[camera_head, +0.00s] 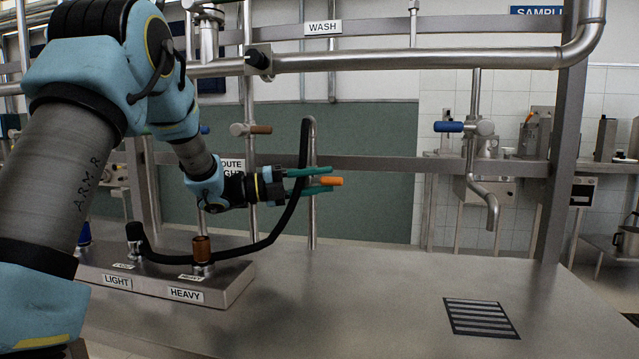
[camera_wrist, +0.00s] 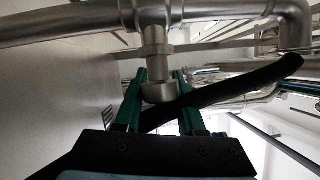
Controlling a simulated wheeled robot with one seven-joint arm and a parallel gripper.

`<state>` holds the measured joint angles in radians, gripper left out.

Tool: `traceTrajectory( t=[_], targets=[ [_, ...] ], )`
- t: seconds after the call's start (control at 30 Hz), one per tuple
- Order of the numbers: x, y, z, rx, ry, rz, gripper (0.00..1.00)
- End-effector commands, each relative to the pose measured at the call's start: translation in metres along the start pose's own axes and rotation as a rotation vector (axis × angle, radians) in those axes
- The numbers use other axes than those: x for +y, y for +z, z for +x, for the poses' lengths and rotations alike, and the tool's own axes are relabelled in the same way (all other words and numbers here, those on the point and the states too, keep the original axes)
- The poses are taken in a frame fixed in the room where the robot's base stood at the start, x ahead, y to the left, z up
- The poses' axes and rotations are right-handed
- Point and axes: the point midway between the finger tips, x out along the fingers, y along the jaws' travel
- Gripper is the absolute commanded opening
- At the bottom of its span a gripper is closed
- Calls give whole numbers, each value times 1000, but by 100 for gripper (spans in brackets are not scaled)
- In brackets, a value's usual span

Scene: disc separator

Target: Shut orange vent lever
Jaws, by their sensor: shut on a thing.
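The orange vent lever (camera_head: 331,181) shows as a short orange handle at the tips of my gripper in the head view, lying about level and pointing right. My gripper (camera_head: 322,180) has teal fingers, one above and one below the lever, and is shut on it. The lever's inner end and mount are hidden by the fingers. In the wrist view my gripper (camera_wrist: 160,84) has its fingers on either side of a grey round metal fitting (camera_wrist: 159,92) below a pipe; no orange shows there.
A black hose (camera_head: 285,225) hangs close by my gripper, running down to the block labelled LIGHT and HEAVY; it also crosses the wrist view (camera_wrist: 230,90). A brown-handled valve (camera_head: 260,129) and a blue-handled valve (camera_head: 449,127) are on the pipework. The table's right side is clear except a grate (camera_head: 481,317).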

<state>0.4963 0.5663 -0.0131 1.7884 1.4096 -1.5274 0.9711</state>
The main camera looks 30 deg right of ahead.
Motion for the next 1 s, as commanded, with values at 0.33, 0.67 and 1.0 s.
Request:
traceTrajectory(
  t=[0.33, 0.67, 1.0],
  targets=[
    [2, -1, 0, 1, 3, -4, 55],
    [2, 0, -15, 0, 2, -1, 55],
    [3, 0, -80, -2, 3, -2, 55]
  ],
)
